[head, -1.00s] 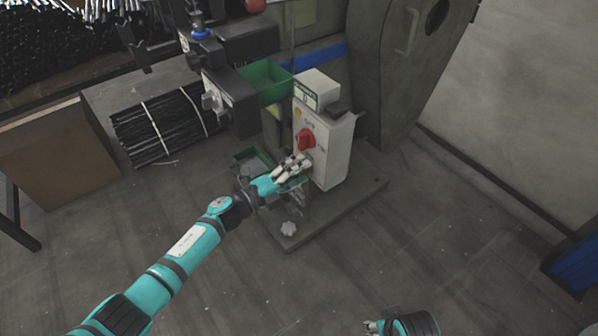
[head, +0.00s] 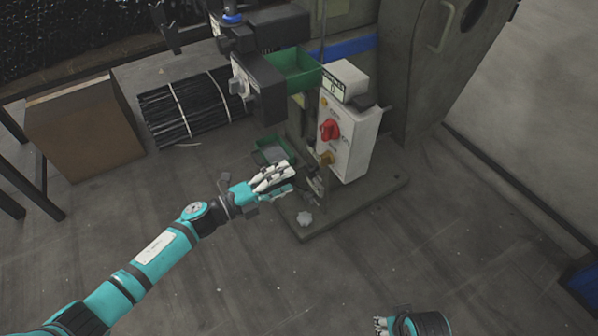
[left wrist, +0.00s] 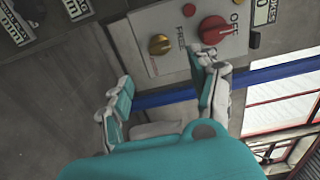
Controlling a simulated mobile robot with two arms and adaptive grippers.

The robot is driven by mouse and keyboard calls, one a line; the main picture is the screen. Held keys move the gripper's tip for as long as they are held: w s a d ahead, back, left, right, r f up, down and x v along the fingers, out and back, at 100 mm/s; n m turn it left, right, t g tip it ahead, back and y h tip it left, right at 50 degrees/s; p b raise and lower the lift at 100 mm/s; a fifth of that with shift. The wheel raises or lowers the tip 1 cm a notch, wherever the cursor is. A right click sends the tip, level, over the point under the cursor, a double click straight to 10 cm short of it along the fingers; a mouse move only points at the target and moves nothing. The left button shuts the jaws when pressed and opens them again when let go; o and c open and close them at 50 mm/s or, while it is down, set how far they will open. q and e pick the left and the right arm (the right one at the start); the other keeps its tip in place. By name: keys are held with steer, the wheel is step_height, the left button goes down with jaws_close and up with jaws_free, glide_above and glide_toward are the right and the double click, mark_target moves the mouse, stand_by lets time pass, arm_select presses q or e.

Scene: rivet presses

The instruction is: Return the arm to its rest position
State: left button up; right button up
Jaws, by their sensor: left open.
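My left arm reaches in from the lower left in the head view. Its gripper (head: 274,182) is open and empty, in front of the press's white control box (head: 349,135) and apart from it. In the left wrist view, the open fingers of my left gripper (left wrist: 165,105) frame the lower part of the box. The red knob (head: 329,130) and the brass knob (head: 326,158) both show on the box; they also show in the left wrist view, red (left wrist: 213,29) and brass (left wrist: 159,44). My right gripper (head: 381,326) is at the bottom edge; its fingers are too small to judge.
The press stands on a dark base plate (head: 385,193). A green bin (head: 292,70) and a lower green tray (head: 272,150) are beside it. A rod bundle (head: 190,107) and a brown box (head: 85,125) are at the left. The floor in front (head: 235,285) is clear.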

arm_select(q)
steer(key=shift+s+a, duration=0.3)
steer(key=shift+a, duration=0.1)
